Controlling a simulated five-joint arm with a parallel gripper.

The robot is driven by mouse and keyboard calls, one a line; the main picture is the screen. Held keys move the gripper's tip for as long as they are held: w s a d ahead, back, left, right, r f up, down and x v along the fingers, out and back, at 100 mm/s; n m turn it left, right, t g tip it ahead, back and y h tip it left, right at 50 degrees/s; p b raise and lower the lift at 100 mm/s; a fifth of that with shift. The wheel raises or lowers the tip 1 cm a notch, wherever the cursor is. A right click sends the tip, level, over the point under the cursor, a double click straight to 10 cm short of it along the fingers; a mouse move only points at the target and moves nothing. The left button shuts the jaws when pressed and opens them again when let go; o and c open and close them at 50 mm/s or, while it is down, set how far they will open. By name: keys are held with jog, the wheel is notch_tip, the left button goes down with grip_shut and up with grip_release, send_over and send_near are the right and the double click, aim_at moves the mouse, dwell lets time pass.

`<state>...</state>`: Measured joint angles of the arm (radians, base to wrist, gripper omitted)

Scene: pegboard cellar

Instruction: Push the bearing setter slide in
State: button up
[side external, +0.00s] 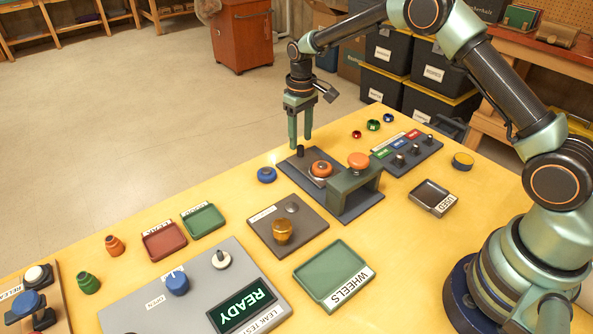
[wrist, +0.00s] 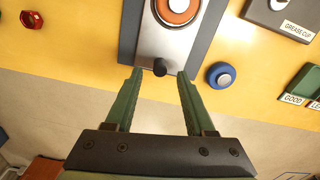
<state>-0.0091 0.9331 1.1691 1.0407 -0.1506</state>
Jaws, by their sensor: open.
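The bearing setter has a dark blue base (side external: 357,212) and a green arch (side external: 352,186) with an orange button (side external: 358,160) on top. Its metal slide (side external: 297,163) lies out to the left of the arch and carries an orange wheel (side external: 321,169). The slide (wrist: 168,42) and wheel (wrist: 176,8) also show in the wrist view. A black knob (wrist: 160,67) stands at the slide's outer end. My gripper (side external: 300,143) is open and empty, pointing down at this end. In the wrist view its fingertips (wrist: 159,75) lie left and right of the knob; contact is unclear.
A blue wheel (side external: 266,175) sits on the table close beside the base's left corner. A grease cup plate (side external: 265,232) stands in front, and a panel with small levers (side external: 421,153) behind right. Green, red and blue rings (side external: 373,125) lie near the back edge.

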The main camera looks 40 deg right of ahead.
aim_at(300, 146)
jog(key=shift+f, duration=1.6)
grip_shut()
jog(key=shift+r, duration=0.1)
